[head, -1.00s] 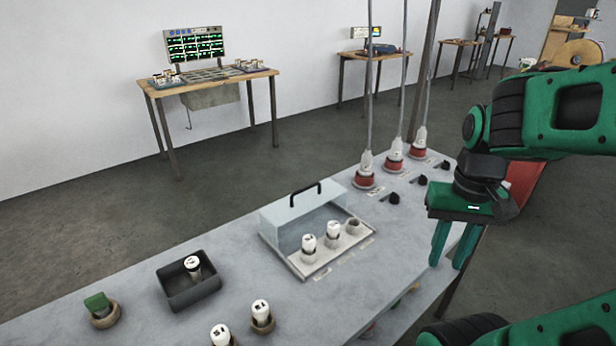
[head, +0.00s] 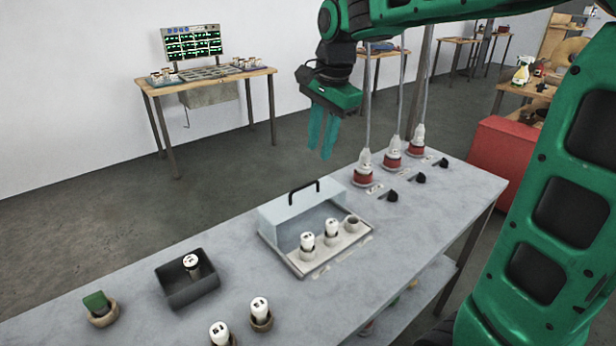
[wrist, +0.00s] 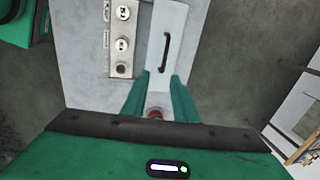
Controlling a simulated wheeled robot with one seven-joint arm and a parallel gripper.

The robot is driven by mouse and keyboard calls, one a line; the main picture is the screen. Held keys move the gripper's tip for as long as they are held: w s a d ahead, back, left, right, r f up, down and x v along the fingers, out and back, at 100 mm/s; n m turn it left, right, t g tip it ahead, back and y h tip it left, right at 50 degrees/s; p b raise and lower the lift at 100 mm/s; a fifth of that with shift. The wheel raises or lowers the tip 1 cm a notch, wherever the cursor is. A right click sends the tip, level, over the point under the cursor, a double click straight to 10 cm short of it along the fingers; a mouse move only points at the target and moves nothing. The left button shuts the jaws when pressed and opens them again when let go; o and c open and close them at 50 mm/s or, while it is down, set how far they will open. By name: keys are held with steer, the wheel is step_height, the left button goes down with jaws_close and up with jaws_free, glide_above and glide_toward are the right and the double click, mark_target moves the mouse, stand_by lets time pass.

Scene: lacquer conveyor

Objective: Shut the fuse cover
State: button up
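The fuse cover (head: 284,216) is a pale see-through lid with a black handle (head: 304,190). It stands raised at the back of the fuse base (head: 330,258), so the fuses are exposed at the front. The base holds two white fuses (head: 307,241) (head: 332,228) and an empty round socket (head: 352,222) at its right end. My gripper (head: 322,150) is open and empty, pointing down in the air above and beyond the cover, apart from it. In the wrist view the cover (wrist: 179,22) and its handle (wrist: 165,52) lie ahead of my open fingers (wrist: 160,78).
Three red plugs (head: 362,177) on hanging cables and three black knobs (head: 392,195) stand to the right of the base. A dark tray (head: 190,296) with a fuse, a green piece (head: 97,301) in a ring, and loose fuses (head: 219,332) are at left. The bench front-right is bare.

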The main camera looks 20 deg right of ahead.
mark_target(309, 185)
steer(key=w+f, duration=0.1)
steer(key=f, duration=0.2)
steer(key=w+a+f, duration=0.1)
steer(key=f, duration=0.6)
steer(key=shift+w+a+f, duration=0.15)
steer(key=shift+w+a, duration=0.1)
steer(key=shift+w, duration=0.15)
steer(key=shift+c, duration=0.5)
jaws_close()
steer(key=shift+w, duration=0.1)
stand_by(0.5)
